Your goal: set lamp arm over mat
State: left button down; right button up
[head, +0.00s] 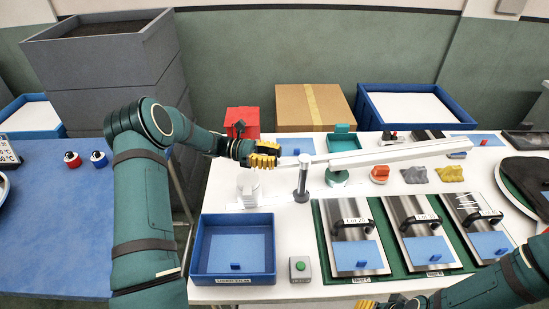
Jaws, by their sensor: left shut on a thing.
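The lamp arm (400,152) is a long white bar above the white table, running right from the top of a grey upright post (303,182). My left gripper (274,155), with yellow fingertips, is shut on the short end of the lamp arm, left of the post. Which mat is meant cannot be told: a flat blue mat (297,144) lies behind the short end, and another blue mat (487,139) lies at the back right, beyond the bar's far end. My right gripper (382,304) is at the bottom edge, partly cut off; its opening is unclear.
A blue tray (201,252) and a green-button box (300,268) stand at the front left. Several metal plates (350,222) with black handles lie at the front right. A red box (242,120), a cardboard box (295,108) and a blue bin (373,110) stand behind.

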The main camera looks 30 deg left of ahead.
pick_arm(q)
jog(key=shift+w+a, duration=0.25)
jog(key=shift+a, duration=0.15)
jog(key=c, duration=0.7)
grip_release()
jog(key=shift+a, duration=0.15)
jog(key=a, duration=0.4)
jog(key=s+a, duration=0.1)
jog(key=a, duration=0.2)
jog(key=s+a, duration=0.1)
jog(key=a, duration=0.3)
jog(key=shift+s+a, duration=0.15)
jog(key=shift+a, duration=0.15)
